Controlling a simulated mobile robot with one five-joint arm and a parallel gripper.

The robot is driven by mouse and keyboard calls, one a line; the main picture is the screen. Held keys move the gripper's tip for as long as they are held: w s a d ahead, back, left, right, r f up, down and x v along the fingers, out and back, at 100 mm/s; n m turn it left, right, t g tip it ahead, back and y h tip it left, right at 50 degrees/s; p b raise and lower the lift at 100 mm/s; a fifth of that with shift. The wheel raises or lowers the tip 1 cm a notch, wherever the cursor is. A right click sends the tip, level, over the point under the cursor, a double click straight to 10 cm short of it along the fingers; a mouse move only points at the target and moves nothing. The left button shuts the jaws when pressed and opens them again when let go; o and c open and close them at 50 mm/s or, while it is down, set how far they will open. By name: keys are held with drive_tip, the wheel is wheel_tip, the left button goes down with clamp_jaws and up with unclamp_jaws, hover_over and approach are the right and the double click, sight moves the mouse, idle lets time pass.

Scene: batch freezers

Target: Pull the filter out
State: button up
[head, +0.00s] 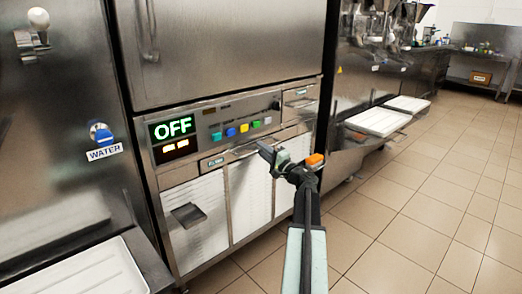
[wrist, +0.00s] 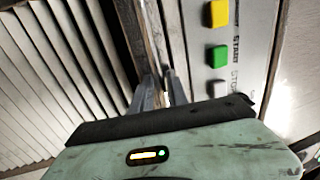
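A slim metal drawer front with a small label (head: 216,162), too small to read surely, sits under the control panel in the head view. I take it to be the filter. It has a bar handle (head: 243,153). My gripper (head: 262,149) is at the right end of this handle. In the wrist view my gripper's two fingers (wrist: 164,88) stand a little apart, close to a metal edge or bar (wrist: 151,35) between the louvred panel and the control panel. Whether they touch or clasp the handle is not clear. The filter's inside is hidden.
The control panel has coloured buttons (head: 244,128) and a display (head: 173,128) reading OFF. White louvred panels (head: 198,225) lie below. A small drawer (head: 300,92) is at the right. White trays (head: 378,121) jut out further right. The tiled floor (head: 400,215) is clear.

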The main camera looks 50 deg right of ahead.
clamp_jaws()
drive_tip(key=shift+a, duration=0.1)
idle(1.2)
